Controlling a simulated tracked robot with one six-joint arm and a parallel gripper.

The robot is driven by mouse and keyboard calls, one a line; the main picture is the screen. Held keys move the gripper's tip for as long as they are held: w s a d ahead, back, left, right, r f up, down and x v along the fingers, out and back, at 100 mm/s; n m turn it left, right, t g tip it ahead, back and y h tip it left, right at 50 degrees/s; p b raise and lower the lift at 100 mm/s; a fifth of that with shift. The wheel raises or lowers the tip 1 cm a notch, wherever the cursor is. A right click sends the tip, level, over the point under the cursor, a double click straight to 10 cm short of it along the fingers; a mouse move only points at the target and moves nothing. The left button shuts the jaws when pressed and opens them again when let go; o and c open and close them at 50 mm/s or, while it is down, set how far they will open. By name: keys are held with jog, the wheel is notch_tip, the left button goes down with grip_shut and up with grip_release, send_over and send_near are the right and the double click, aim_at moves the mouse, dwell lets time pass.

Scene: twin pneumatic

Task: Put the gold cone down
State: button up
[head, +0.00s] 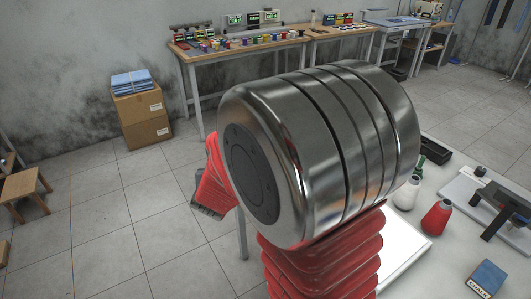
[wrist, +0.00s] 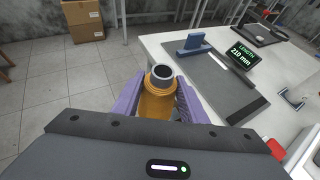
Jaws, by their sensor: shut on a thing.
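The gold cone (wrist: 157,103) is upright or nearly so in the wrist view, its dark open top facing the camera. My gripper (wrist: 160,88) has its two purple fingers on either side of the cone and is shut on it. The cone shows against the left edge of the white table (wrist: 156,43), with floor tiles to its left. I cannot tell its height over the table. The cone's lower part is hidden by my gripper's body. The head view does not show the cone; my arm covers the middle there.
The wrist view shows a grey board (wrist: 208,80) with a blue block (wrist: 193,43) and a length display (wrist: 240,57) reading 210 mm. In the head view, a white cone (head: 405,196), a red cone (head: 436,218) and a blue box (head: 487,278) stand on the table at right.

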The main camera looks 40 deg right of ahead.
jog(key=w+a+f+n+t+y, duration=0.1)
jog(key=a+n+y, duration=0.1)
jog(key=a, duration=0.6)
jog(key=a+f+n+y, duration=0.1)
jog(key=a+f+y, duration=0.1)
jog(key=a, duration=0.7)
jog(key=shift+w+n+t, duration=0.35)
jog(key=shift+n+t, duration=0.05)
jog(key=shift+d, duration=0.1)
